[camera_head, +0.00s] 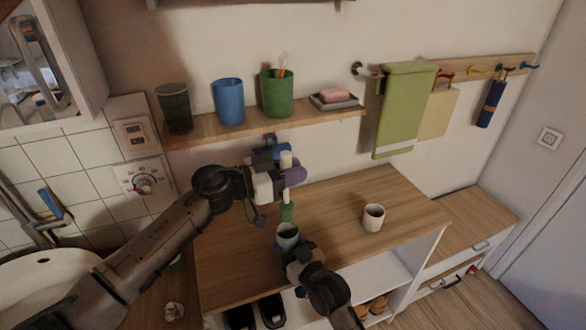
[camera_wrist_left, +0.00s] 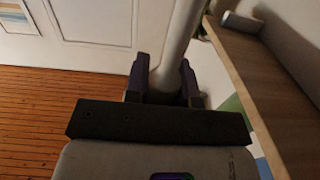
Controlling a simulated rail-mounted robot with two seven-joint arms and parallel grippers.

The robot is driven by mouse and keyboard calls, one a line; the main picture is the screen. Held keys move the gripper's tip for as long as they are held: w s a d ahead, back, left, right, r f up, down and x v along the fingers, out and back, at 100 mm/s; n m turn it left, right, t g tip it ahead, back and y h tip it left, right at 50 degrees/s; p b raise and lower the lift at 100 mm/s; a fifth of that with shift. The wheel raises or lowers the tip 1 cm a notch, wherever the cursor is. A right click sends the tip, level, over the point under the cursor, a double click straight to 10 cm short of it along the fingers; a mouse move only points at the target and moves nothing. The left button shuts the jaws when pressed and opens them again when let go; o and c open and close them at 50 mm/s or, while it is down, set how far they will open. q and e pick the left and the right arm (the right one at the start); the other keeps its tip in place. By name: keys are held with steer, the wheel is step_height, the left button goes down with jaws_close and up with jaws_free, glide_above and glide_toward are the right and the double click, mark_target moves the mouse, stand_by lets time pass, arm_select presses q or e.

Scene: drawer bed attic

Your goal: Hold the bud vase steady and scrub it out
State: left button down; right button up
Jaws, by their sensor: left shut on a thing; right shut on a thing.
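My left gripper (camera_head: 288,176), with purple fingers, is shut on the pale handle of a brush (camera_head: 287,212) and holds it upright. The brush's green head points down, just above the mouth of the bud vase; I cannot tell whether its tip is inside. The left wrist view shows the pale handle (camera_wrist_left: 175,45) between the purple fingers of the left gripper (camera_wrist_left: 165,85). The bud vase (camera_head: 288,232) is grey-green and stands upright over the wooden counter. My right gripper (camera_head: 289,251) is shut on it from the front, hiding its lower part.
A pale cup (camera_head: 373,217) stands on the wooden counter (camera_head: 330,205) to the right, with clear room around it. Above, a wall shelf (camera_head: 210,131) holds a dark cup (camera_head: 174,107), a blue cup (camera_head: 228,101), a green cup (camera_head: 277,98) and a soap dish (camera_head: 333,103).

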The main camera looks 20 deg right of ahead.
mark_target(293, 205)
arm_select(q)
steer(key=shift+f, duration=5.05)
steer(key=shift+s, duration=0.2)
